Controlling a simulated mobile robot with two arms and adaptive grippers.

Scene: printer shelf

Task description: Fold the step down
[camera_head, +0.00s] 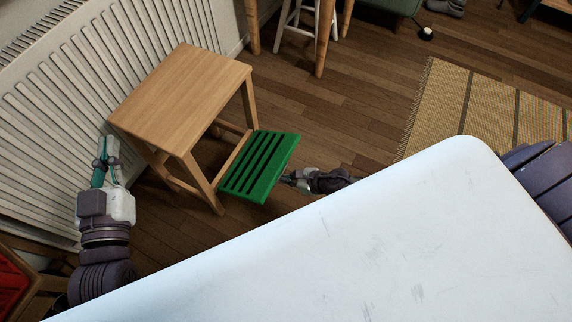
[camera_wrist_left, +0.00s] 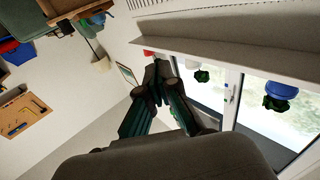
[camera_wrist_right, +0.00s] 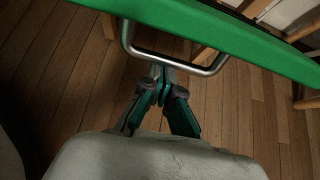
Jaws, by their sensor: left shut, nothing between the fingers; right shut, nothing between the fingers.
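The step is a green slatted panel (camera_head: 262,166) that juts out from the front of a wooden stool (camera_head: 182,98), low down between its legs. It looks roughly flat; its exact tilt is hard to tell. In the right wrist view the step's green edge (camera_wrist_right: 225,38) carries a metal loop handle (camera_wrist_right: 175,62). My right gripper (camera_head: 286,179) is shut and empty at the step's outer edge; its tips (camera_wrist_right: 162,68) are close to the handle, and contact is unclear. My left gripper (camera_head: 104,146) is shut and empty, left of the stool, pointing away from the step.
A white radiator (camera_head: 50,130) stands behind and left of the stool. A white surface (camera_head: 380,240) fills the foreground. A woven rug (camera_head: 480,110) lies at the right. Wooden floor is clear between stool and rug. Furniture legs (camera_head: 325,38) stand at the back.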

